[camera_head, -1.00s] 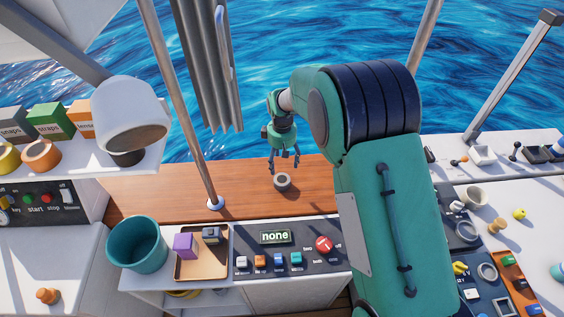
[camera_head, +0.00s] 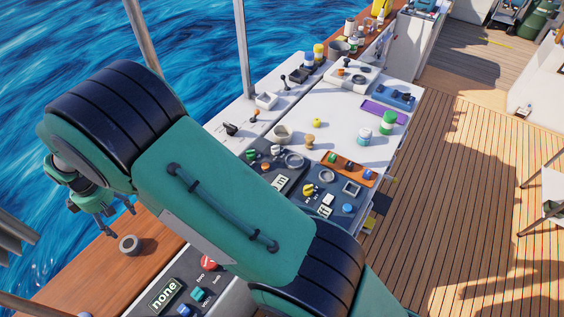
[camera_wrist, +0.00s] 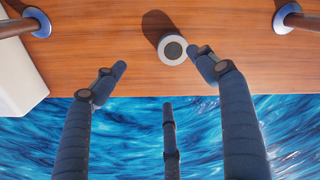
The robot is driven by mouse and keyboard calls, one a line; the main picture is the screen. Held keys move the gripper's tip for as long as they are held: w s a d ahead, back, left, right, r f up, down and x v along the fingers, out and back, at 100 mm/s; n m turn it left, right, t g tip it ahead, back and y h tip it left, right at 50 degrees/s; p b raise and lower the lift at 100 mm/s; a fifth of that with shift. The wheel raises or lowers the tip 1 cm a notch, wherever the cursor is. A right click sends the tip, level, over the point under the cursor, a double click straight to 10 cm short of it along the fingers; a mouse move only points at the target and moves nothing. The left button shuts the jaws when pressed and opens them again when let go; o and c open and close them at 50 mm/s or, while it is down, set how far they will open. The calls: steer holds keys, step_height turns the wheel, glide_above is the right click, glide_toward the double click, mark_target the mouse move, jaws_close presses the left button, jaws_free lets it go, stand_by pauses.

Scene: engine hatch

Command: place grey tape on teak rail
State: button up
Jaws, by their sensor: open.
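The grey tape (camera_head: 130,244) is a small ring lying flat on the brown teak rail (camera_head: 92,275) at the lower left of the head view. In the wrist view the tape (camera_wrist: 173,49) lies on the wooden rail (camera_wrist: 110,60), with its pale rim around a dark centre. My gripper (camera_head: 118,212) is open and empty, a little above and to the left of the tape in the head view. In the wrist view the spread fingers of my gripper (camera_wrist: 160,65) point toward the tape. No finger appears to grip it.
A console (camera_head: 185,285) with a "none" display, a red button and switches is beside the rail. Further right are a control panel (camera_head: 300,190) and a white counter (camera_head: 340,130) with jars. Blue water lies beyond the rail. The wooden deck (camera_head: 470,200) is largely open.

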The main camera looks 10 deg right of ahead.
steer(key=w+d+r+m+t+y, duration=0.1)
steer(key=w+d+r+m, duration=0.2)
steer(key=d+r, duration=0.85)
steer(key=w+d+r+m, duration=0.2)
steer(key=w+d+r, duration=0.1)
steer(key=d+r, duration=0.9)
steer(key=s+d+r+m+t, duration=0.1)
steer(key=s+d+r+m, duration=0.15)
steer(key=d, duration=0.45)
steer(key=s+d+r+m, duration=0.1)
steer(key=d+r, duration=0.3)
steer(key=d, duration=0.2)
steer(key=s+d+r+m+t, duration=0.1)
steer(key=s+d+r, duration=0.15)
steer(key=d, duration=0.45)
steer(key=s+d+r+m+t+h, duration=0.1)
steer(key=s+d+m, duration=0.7)
steer(key=s+d, duration=1.3)
step_height(320, 180, up, 2)
steer(key=shift+s+d+t, duration=0.2)
steer(key=shift+d+t, duration=0.25)
steer(key=shift+t, duration=0.25)
steer(key=shift+f, duration=0.15)
